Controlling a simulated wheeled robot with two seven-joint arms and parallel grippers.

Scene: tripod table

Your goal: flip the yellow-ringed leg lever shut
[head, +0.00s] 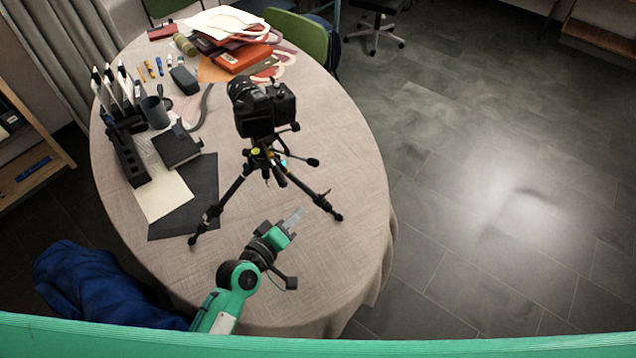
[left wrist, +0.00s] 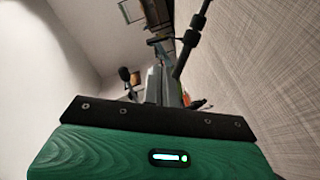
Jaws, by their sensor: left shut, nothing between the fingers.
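A black tripod (head: 232,188) stands on the oval table with its legs spread and a black camera (head: 265,110) on top. Small yellow-green (head: 256,151) and cyan (head: 284,162) spots show near the top of the legs. I cannot tell which of these, if any, is the yellow-ringed lever. My left gripper (head: 295,216) is shut and empty over the table, in front of the tripod and between its two near feet. In the left wrist view a dark tripod leg (left wrist: 188,42) rises beyond the grey fingers. My right gripper is not in view.
The cloth-covered table (head: 335,262) is clear at the front right. A black folder (head: 178,147), a dark mug (head: 156,112) and a file holder (head: 130,158) stand left of the tripod. A blue cloth (head: 95,285) lies beside the table.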

